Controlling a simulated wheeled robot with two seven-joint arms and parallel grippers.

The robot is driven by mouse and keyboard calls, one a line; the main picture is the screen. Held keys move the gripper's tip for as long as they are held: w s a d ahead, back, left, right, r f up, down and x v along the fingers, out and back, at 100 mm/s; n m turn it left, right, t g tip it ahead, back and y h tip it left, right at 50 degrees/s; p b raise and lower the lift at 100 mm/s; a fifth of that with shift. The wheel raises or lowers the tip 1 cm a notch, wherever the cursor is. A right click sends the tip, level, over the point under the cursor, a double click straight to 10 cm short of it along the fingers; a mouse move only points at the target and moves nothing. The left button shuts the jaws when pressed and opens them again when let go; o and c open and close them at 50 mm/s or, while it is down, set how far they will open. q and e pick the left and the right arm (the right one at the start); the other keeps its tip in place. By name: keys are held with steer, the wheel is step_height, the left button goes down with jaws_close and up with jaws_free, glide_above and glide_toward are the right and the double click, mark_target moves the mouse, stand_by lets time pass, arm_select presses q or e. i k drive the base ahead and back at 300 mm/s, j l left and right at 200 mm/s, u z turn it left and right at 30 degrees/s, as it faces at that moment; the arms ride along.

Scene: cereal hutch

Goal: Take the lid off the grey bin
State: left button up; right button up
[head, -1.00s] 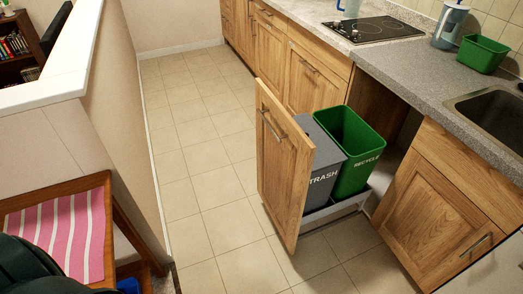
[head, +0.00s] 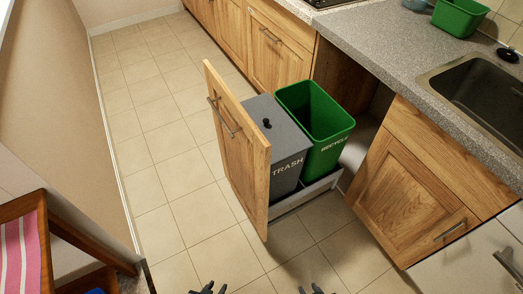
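The grey bin (head: 289,172), marked TRASH, stands in the pulled-out drawer, just behind the wooden drawer front. Its grey lid (head: 254,109) lies on top and has a small black knob (head: 267,123). The green RECYCLE bin (head: 327,155) stands beside it on the right, open and seemingly empty. My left gripper (head: 208,288) and my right gripper (head: 316,288) just show at the bottom edge, low in front of the drawer and well apart from the bins. Both are mostly cut off, so their opening is unclear.
The drawer front (head: 240,150) with its bar handle stands out into the aisle. A counter with a sink (head: 485,95) and a small green tub (head: 459,15) is at right. A wooden chair (head: 45,245) stands at lower left. The tiled floor between is clear.

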mark_target(287, 139)
steer(key=u, duration=1.5)
steer(key=k+l, duration=0.2)
steer(key=l, duration=0.15)
steer(key=k+l, duration=0.15)
steer(key=l, duration=0.25)
steer(key=k+l, duration=0.2)
steer(key=l, duration=0.15)
steer(key=k+l, duration=0.2)
steer(key=l, duration=0.15)
